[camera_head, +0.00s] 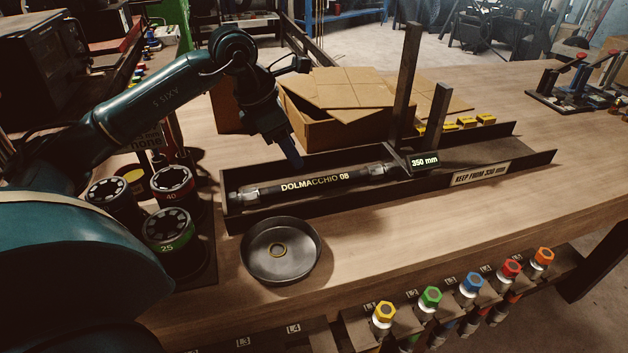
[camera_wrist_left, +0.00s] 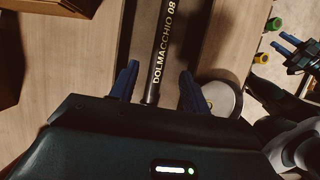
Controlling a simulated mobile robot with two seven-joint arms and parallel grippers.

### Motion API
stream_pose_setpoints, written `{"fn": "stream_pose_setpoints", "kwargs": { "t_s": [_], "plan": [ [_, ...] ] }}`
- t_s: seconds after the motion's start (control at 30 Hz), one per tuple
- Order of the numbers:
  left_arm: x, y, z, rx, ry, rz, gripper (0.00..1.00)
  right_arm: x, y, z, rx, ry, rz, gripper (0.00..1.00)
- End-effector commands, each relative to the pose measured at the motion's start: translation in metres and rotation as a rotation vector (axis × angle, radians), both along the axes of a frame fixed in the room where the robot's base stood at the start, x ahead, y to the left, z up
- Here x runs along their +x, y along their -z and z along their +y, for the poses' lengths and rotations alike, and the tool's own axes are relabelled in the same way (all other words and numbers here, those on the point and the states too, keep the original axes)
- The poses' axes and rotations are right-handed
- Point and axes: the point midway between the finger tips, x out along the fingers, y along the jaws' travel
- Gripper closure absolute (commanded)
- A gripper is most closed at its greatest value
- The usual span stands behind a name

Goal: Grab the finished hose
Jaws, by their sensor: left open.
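The finished hose (camera_head: 318,184) is black with "DOLMACCHIO 08" printed on it and a metal fitting at its left end. It lies in the long dark measuring tray (camera_head: 480,176), its right end near the "350 mm" display (camera_head: 424,161). My left gripper (camera_head: 293,160) is above and just behind the hose, pointing down. In the left wrist view, the blue fingers of my left gripper (camera_wrist_left: 158,88) are apart, with the hose (camera_wrist_left: 160,58) running between them in the picture. The gripper does not appear to touch the hose.
A round metal dish (camera_head: 281,262) sits in front of the tray. An open cardboard box (camera_head: 330,128) stands behind it. Crimp dies (camera_head: 172,188) stand at left. Bare tabletop (camera_head: 400,235) lies in front.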

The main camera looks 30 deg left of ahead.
Motion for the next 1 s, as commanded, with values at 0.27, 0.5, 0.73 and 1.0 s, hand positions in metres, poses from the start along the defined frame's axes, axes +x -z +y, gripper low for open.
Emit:
{"fn": "stream_pose_setpoints", "kwargs": {
  "t_s": [0.27,0.5,0.73,1.0],
  "plan": [
    [0.011,0.036,-0.01,0.0,0.0,0.001,0.53,-0.003,0.003,-0.003,-0.008,0.003,0.017,0.64],
    [0.019,0.055,-0.018,-0.003,0.001,0.004,0.53,-0.003,-0.005,-0.004,-0.011,0.007,0.019,0.64],
    [0.028,0.083,-0.025,-0.001,-0.001,0.001,0.53,-0.001,-0.005,-0.007,-0.015,0.017,0.024,0.64],
    [0.029,0.086,-0.025,0.001,0.0,-0.001,0.53,-0.001,-0.001,-0.008,-0.017,0.02,0.032,0.64]
  ]
}}
